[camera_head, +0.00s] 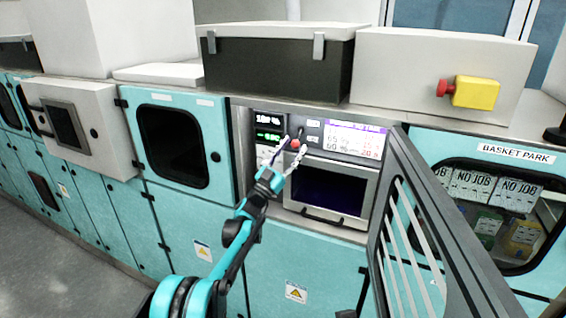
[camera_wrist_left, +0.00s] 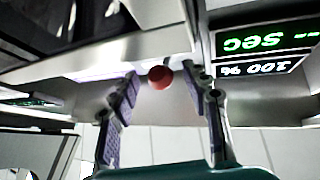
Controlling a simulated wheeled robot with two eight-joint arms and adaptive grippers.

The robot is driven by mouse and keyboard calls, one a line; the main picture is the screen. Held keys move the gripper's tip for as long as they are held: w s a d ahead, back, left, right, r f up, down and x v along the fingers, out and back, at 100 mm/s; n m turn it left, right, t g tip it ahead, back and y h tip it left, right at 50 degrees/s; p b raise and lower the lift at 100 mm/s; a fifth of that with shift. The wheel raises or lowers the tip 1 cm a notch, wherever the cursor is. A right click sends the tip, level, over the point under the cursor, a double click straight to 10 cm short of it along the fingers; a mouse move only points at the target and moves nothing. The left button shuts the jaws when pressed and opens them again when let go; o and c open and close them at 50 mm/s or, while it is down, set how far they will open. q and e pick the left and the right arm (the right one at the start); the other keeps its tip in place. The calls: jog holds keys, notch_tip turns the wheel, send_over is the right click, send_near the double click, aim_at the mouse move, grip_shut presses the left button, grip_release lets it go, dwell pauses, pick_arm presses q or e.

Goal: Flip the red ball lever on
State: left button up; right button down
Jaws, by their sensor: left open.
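The red ball (camera_head: 295,144) of the lever shows on the control panel, just left of the coloured display and above the dark screen. Its stem is hard to make out, and I cannot tell its on or off position. My left gripper (camera_head: 293,149) is open at the panel, with its fingers spread around the ball's place in the head view. In the left wrist view the red ball (camera_wrist_left: 160,77) lies between the two fingertips (camera_wrist_left: 161,74), with a gap on each side. My right gripper is not in view.
An open slatted door (camera_head: 420,235) stands out to the right of the panel. A dark screen (camera_head: 328,190) with a handle sits below the lever. Green readouts (camera_head: 269,135) are left of it. A yellow box with a red button (camera_head: 443,88) is on the upper right housing.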

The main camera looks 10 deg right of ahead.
pick_arm(q)
jog(key=v, duration=1)
jog(key=shift+s+a+f, duration=0.1)
jog(key=s+a+f+n+g+y+b, duration=0.1)
jog(key=s+a+f+g+y+b, duration=0.15)
jog(key=s, duration=0.35)
jog(key=s+a+f+n+g+y+b, duration=0.1)
jog(key=s+g+y, duration=0.15)
jog(key=s, duration=0.45)
jog(key=s+a+f+n+g+y+b, duration=0.1)
jog(key=s+f+g+y+b, duration=0.15)
jog(key=s, duration=0.35)
jog(key=s+a+f+n+y+b, duration=0.2)
jog(key=s+a+f+n+y, duration=0.3)
jog(key=s+a+f, duration=0.5)
jog(key=s+a+f+n+y+b, duration=0.2)
jog(key=s+a+f+n+y, duration=0.3)
jog(key=s+a+f, duration=0.5)
jog(key=s+a+y, duration=0.2)
jog(key=s+a, duration=0.1)
jog(key=a, duration=0.1)
jog(key=shift+s+a+b, duration=0.2)
jog(key=shift+a+b, duration=0.1)
